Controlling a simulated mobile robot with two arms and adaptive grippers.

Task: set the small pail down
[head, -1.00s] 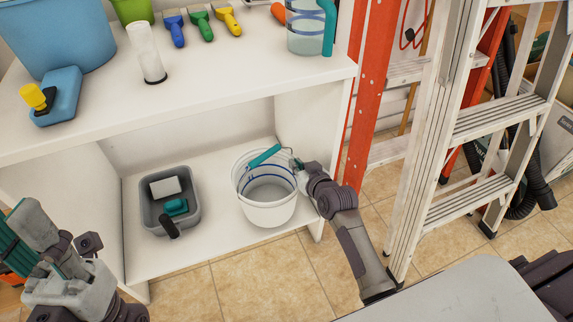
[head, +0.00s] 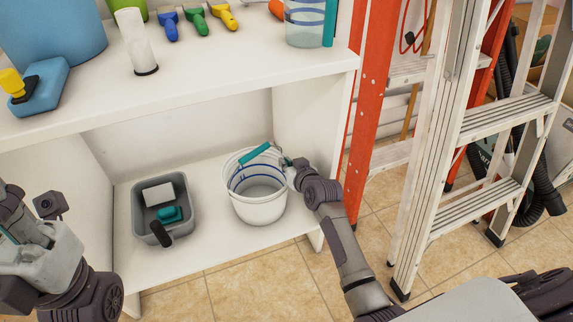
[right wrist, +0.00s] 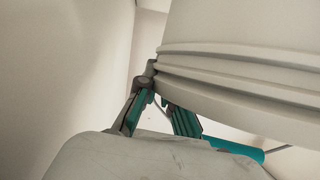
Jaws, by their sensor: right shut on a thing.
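The small white pail (head: 257,205) with blue bands and a teal-gripped handle (head: 254,153) is upright at the lower shelf (head: 213,222). I cannot tell whether its bottom touches the shelf. My right gripper (head: 291,165) is at the pail's upper right side, shut on the pail. In the right wrist view the ridged white pail wall (right wrist: 245,65) fills the upper right, by the teal-padded fingers (right wrist: 158,116); the exact contact is partly hidden. My left gripper (head: 14,238) is at the lower left, cut by the picture edge, away from the pail.
A grey bin (head: 138,222) holding a white block and a teal item stands left of the pail. The upper shelf (head: 215,88) carries brushes, a blue bucket and a clear pitcher. A side panel (head: 318,110) and an orange-and-metal ladder (head: 375,95) stand close at the right.

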